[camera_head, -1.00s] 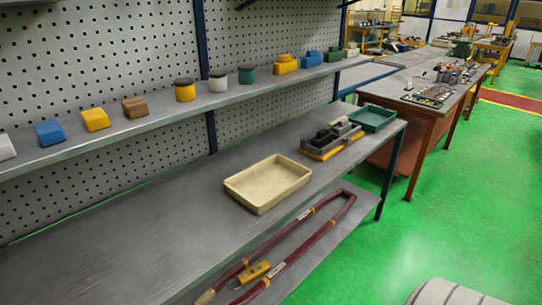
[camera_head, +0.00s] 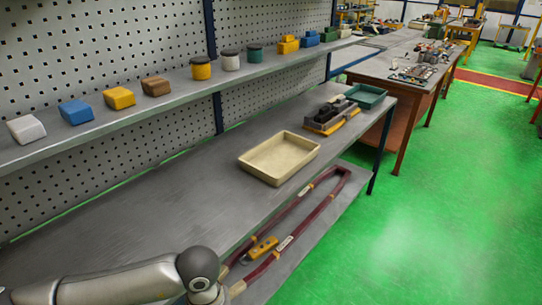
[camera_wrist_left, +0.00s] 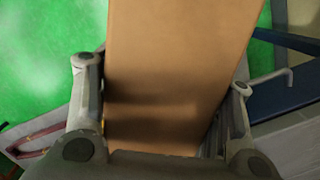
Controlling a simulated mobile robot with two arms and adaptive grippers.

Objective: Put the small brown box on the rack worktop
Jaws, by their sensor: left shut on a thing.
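The small brown box (camera_wrist_left: 180,40) fills the middle of the left wrist view, with its plain tan side towards the camera. My left gripper (camera_wrist_left: 163,78) is shut on it, one finger on each side. Its far end runs out of the top of that view. In the head view my left arm comes in at the bottom left, over the front of the grey rack worktop (camera_head: 150,205); the gripper and box are below the picture. The worktop's left and middle part is bare. My right gripper is not in view.
A cream tray (camera_head: 280,158), dark parts (camera_head: 330,115) and a green tray (camera_head: 366,96) stand on the worktop's right part. The shelf (camera_head: 175,98) above holds coloured blocks and jars. Green floor is clear at right.

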